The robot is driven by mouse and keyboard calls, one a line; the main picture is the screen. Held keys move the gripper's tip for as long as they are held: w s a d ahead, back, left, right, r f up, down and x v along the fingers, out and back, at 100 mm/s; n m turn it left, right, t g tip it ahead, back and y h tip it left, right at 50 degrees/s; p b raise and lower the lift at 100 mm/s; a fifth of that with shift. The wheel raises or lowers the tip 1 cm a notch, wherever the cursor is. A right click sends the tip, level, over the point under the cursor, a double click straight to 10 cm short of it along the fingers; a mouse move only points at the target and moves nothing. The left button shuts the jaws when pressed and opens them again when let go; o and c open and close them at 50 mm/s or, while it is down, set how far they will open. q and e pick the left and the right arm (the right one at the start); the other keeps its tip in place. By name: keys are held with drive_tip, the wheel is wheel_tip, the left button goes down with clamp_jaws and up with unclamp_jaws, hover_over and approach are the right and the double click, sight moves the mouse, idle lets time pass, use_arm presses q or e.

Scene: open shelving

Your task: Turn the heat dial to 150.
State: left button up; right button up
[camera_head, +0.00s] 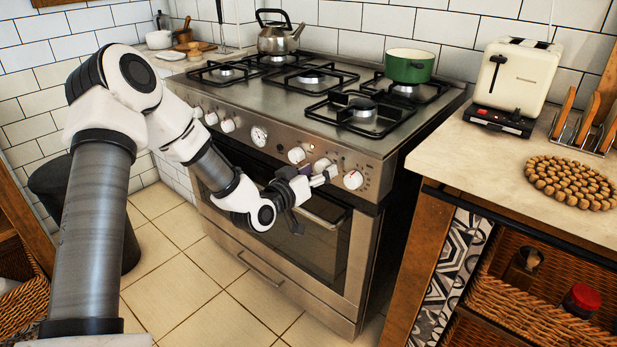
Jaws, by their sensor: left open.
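The stove (330,120) has a row of white round dials along its steel front panel. The rightmost dial (353,179) shows a red mark. Another dial (322,165) sits just left of it, partly hidden by my gripper, and a third (296,155) is further left. Which is the heat dial, and its setting, is too small to read. My left gripper (326,177) is open at the front panel, its fingertips by the partly hidden dial and just left of the rightmost one. I cannot tell whether it touches a dial. My right gripper is out of view.
A green pot (409,65) and a steel kettle (279,38) stand on the hob. The oven door handle (318,218) runs below the panel. A counter (455,150) with a toaster (515,75) borders the stove's right side. The floor in front is clear.

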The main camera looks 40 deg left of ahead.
use_arm(q)
drive_tip(key=s, duration=1.1)
drive_tip(key=shift+s+a+r, duration=0.15)
drive_tip(key=shift+s+r, duration=0.05)
drive_tip(key=shift+r, duration=0.2)
